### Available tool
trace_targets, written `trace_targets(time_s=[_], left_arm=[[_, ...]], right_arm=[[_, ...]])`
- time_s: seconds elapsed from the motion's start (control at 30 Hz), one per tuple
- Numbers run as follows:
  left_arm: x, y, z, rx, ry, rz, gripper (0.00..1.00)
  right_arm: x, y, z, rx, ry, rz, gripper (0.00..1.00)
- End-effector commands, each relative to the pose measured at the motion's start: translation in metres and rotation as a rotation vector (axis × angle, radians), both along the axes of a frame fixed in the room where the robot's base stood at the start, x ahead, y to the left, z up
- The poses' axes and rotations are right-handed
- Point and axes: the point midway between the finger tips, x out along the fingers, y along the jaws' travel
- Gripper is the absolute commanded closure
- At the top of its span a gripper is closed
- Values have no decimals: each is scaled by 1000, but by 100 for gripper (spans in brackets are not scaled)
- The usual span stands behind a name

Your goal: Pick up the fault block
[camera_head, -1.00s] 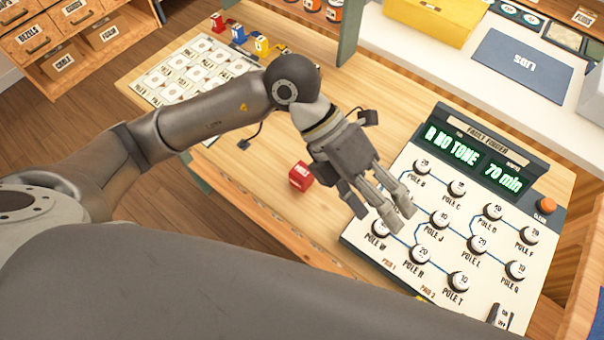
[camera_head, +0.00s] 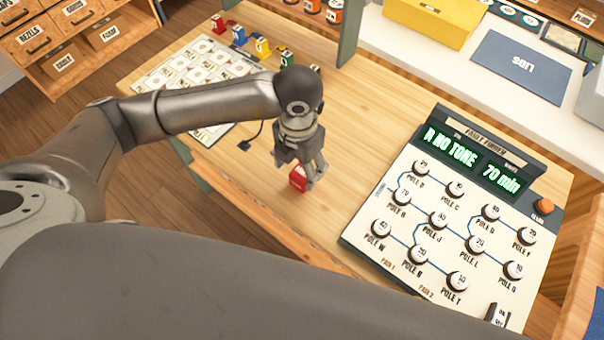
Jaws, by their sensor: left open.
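A small red block (camera_head: 297,180) with a pale top face sits on the wooden table, left of the fault finder board; I take it as the fault block. My left gripper (camera_head: 303,183) points down right over it, with its fingers open around or beside the block. The fingers and palm hide part of the block, and I cannot tell whether they touch it. My right gripper is not in view.
The fault finder board (camera_head: 383,262) with pole knobs and a green display fills the table's right. A card sheet (camera_head: 150,82) lies at the back left, with several small coloured pieces (camera_head: 239,36) behind it. Bare table (camera_head: 360,110) lies between.

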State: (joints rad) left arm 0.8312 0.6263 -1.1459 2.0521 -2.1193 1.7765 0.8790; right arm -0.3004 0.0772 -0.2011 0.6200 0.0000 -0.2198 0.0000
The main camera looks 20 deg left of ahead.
Motion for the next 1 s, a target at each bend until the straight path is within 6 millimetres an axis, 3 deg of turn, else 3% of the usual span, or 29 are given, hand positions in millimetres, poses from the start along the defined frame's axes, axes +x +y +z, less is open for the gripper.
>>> trace_targets(time_s=[0.3,0.57,1.0], left_arm=[[8,-5,-40,0,3,0,36],[9,-5,-45,0,0,-1,36],[9,-5,-44,-1,0,-1,86]], right_arm=[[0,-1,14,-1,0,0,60],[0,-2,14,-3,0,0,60],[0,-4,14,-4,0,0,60]])
